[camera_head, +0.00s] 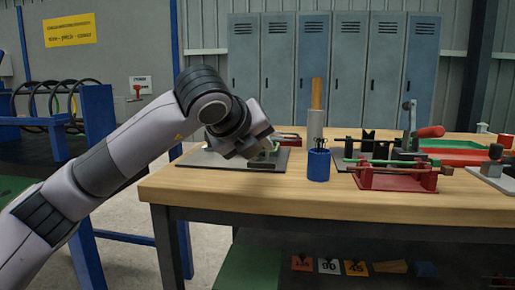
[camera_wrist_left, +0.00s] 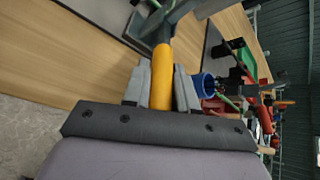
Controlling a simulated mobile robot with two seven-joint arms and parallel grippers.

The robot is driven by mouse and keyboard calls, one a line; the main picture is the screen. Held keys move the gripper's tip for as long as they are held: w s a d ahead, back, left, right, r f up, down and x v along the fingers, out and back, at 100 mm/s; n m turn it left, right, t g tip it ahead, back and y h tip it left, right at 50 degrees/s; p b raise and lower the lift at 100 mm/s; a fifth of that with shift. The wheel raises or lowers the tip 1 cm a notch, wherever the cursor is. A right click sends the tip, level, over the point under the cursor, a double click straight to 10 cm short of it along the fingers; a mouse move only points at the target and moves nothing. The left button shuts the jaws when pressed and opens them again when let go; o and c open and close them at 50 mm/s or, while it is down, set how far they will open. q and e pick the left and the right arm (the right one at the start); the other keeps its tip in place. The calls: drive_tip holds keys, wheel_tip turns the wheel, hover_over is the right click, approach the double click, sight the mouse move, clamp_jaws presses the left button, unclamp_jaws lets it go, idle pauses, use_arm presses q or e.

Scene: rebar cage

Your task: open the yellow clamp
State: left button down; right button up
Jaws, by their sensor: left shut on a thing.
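The yellow clamp handle (camera_wrist_left: 162,78) stands between the two grey fingers of my left gripper (camera_wrist_left: 161,88) in the left wrist view. The fingers are shut on it. The clamp's dark metal arm (camera_wrist_left: 150,28) runs from the handle's far end above a dark plate. In the head view my left gripper (camera_head: 252,145) is over the dark base plate (camera_head: 205,160) at the bench's left end and hides the yellow handle. A grey-green part (camera_head: 272,149) of the fixture shows beside the gripper. My right gripper is not in view.
A blue cup (camera_head: 318,166) stands just right of the base plate. Further right are a red fixture (camera_head: 397,180) with a green bar, a red-handled clamp (camera_head: 430,132) and a red tray (camera_head: 462,157). The wooden bench top (camera_head: 260,190) is clear along its front.

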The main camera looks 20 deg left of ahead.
use_arm(q)
drive_tip(key=shift+f, duration=0.15)
drive_tip(key=c, duration=1)
unclamp_jaws()
drive_tip(key=shift+o, duration=0.2)
drive_tip(key=shift+s, duration=0.1)
drive_tip(key=shift+s+r, duration=0.2)
drive_tip(key=shift+r, duration=0.1)
drive_tip(key=p+v, duration=0.1)
drive_tip(key=v, duration=0.5)
drive_tip(key=shift+s, duration=0.25)
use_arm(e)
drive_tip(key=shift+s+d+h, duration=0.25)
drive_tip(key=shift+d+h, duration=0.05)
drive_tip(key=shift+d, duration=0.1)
